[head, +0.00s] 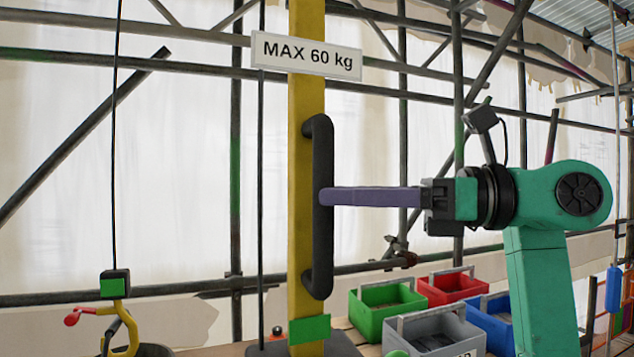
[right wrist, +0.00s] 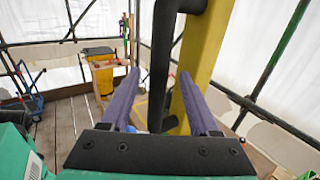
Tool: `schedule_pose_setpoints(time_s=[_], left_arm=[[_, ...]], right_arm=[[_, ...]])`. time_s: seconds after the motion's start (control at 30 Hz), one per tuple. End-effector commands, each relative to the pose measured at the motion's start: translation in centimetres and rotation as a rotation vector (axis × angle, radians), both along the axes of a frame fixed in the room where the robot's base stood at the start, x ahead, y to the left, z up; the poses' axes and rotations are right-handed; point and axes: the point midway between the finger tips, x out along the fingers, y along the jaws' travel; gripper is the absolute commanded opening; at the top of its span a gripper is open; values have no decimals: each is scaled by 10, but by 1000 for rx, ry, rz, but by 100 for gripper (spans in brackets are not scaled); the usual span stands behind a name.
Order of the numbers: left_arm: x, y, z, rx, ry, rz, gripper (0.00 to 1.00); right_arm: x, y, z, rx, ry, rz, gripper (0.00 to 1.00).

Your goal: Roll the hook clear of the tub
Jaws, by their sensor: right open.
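The yellow hook (head: 128,330) hangs from a dark cable at the lower left of the head view, below a block with a green face (head: 114,286). A red-tipped lever sticks out at its left. Its lower end is cut off by the frame. A dark rounded rim (head: 156,350), perhaps the tub, shows just beside it; I cannot tell whether they touch. My right gripper (head: 325,196) is open at a black upright handle (head: 318,250) on a yellow post (head: 306,110). In the right wrist view the handle (right wrist: 160,65) stands between the purple fingers (right wrist: 159,72). My left gripper is out of view.
Green (head: 385,310), red (head: 452,287), blue (head: 492,318) and grey (head: 440,335) bins stand at lower right, below my right arm. A "MAX 60 kg" sign (head: 306,55) is on the post. Scaffold tubes cross behind. A hand truck (right wrist: 30,92) stands on the planks.

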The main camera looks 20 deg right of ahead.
Motion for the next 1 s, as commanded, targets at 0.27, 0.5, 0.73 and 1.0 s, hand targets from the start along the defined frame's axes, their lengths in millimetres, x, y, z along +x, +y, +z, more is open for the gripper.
schedule_pose_setpoints(time_s=[0.27, 0.5, 0.73, 1.0], left_arm=[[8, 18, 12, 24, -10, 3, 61], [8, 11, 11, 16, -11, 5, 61], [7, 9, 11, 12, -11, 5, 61], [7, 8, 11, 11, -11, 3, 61]], right_arm=[[18, 32, 1, 2, -2, 0, 62], [19, 33, 0, 2, -1, 0, 54], [19, 33, 0, 2, -1, 0, 0], [19, 32, 0, 2, -1, 0, 0]])
